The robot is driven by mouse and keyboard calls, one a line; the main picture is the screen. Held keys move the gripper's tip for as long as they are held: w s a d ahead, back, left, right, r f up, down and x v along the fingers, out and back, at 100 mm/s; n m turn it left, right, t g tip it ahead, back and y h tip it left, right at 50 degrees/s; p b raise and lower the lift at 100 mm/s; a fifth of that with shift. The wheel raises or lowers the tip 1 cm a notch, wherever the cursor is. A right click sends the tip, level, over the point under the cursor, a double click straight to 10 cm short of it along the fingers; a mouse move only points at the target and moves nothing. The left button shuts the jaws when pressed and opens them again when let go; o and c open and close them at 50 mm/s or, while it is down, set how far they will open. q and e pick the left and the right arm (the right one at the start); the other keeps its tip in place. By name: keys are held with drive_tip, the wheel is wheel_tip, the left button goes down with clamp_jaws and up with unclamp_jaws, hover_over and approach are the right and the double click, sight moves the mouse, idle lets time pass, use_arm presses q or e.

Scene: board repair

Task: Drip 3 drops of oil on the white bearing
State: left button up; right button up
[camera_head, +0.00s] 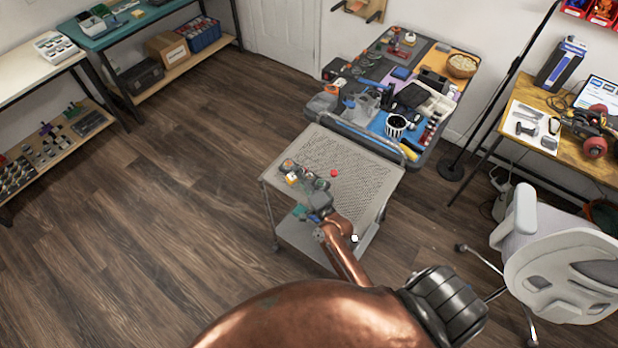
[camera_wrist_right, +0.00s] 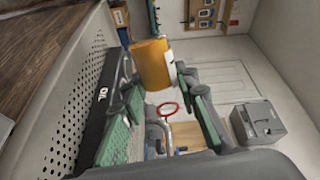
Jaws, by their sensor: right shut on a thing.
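My right gripper (camera_head: 303,174) is over the perforated grey cart top (camera_head: 362,167). In the right wrist view its two green-padded fingers (camera_wrist_right: 165,90) are closed around a yellow-orange cylindrical oil bottle (camera_wrist_right: 152,63), which shows in the head view as a small yellow and white spot (camera_head: 291,179). A black holder marked OIL (camera_wrist_right: 104,92) is beside the fingers, close to the cart's surface. I cannot make out the white bearing for certain in either view. My left gripper is not in view.
A small red object (camera_head: 334,173) lies on the cart top, right of the gripper. Behind the cart is a crowded workbench (camera_head: 429,161) with tools and a striped cup (camera_head: 395,126). A white chair (camera_head: 560,270) stands at right. The wooden floor (camera_head: 170,190) at left is clear.

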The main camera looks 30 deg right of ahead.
drive_tip(key=shift+r, duration=0.1)
drive_tip(key=r+n+p, duration=0.1)
drive_tip(key=n+p, duration=0.1)
drive_tip(key=n, duration=0.1)
drive_tip(key=shift+r+n, duration=0.3)
drive_tip(key=shift+r, duration=0.05)
drive_tip(key=n+p, duration=0.1)
drive_tip(key=r+n, duration=0.1)
drive_tip(key=n+p, duration=0.1)
drive_tip(key=n, duration=0.1)
drive_tip(key=shift+r+p, duration=0.25)
drive_tip(key=shift+p, duration=0.1)
drive_tip(key=n, duration=0.1)
drive_tip(key=r+n+p, duration=0.1)
drive_tip(key=n, duration=0.1)
drive_tip(key=n+p, duration=0.1)
drive_tip(key=shift+r+n, duration=0.25)
drive_tip(key=shift+n, duration=0.15)
drive_tip(key=shift+r+n, duration=0.1)
drive_tip(key=shift+n, duration=0.7)
drive_tip(key=shift+a, duration=0.1)
